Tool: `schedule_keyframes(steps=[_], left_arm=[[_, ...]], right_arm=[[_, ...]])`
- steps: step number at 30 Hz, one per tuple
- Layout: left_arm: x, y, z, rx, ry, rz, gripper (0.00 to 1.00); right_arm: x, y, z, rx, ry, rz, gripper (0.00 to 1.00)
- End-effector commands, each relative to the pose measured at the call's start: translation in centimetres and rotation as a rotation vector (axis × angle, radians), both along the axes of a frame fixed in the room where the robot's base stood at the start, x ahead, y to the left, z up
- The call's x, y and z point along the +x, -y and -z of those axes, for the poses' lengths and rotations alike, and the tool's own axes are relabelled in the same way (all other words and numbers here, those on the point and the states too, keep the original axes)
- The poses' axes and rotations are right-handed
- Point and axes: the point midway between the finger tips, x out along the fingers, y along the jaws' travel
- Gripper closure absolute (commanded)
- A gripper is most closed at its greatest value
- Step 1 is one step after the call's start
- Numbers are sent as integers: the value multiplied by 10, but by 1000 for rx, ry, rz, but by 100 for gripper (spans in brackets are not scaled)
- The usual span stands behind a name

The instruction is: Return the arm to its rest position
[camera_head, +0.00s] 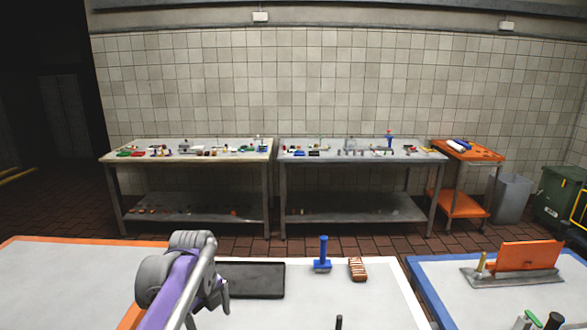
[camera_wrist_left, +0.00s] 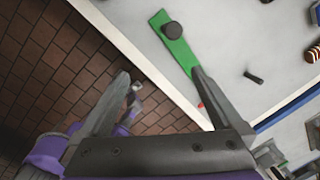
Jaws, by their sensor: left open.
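My left arm comes in at the lower left of the head view, and its purple-grey gripper (camera_head: 221,291) is partly hidden behind the arm link. In the left wrist view the left gripper (camera_wrist_left: 160,75) is open, with nothing between its fingers. It hangs beside the white table's edge, over the tiled floor, with one finger near a green strip that carries a dark round knob (camera_wrist_left: 171,31). My right gripper cannot be made out in either view.
On the white table (camera_head: 390,305) lie a black tray (camera_head: 262,281), a blue upright-handled tool (camera_head: 323,257) and a brown striped cake (camera_head: 357,269). A blue-edged table (camera_head: 440,285) stands at right, an orange-edged one (camera_head: 60,270) at left. Cluttered workbenches (camera_head: 190,152) line the wall.

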Motion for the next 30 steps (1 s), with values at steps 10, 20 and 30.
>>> schedule_keyframes(steps=[10,20,30], left_arm=[[-114,7,24,-213,169,-994,0],[-208,11,85,-547,232,-1830,0],[-235,12,110,-693,218,-2112,0]], right_arm=[[0,0,0,0,0,0,45],[0,0,0,0,0,0,45],[0,0,0,0,0,0,45]])
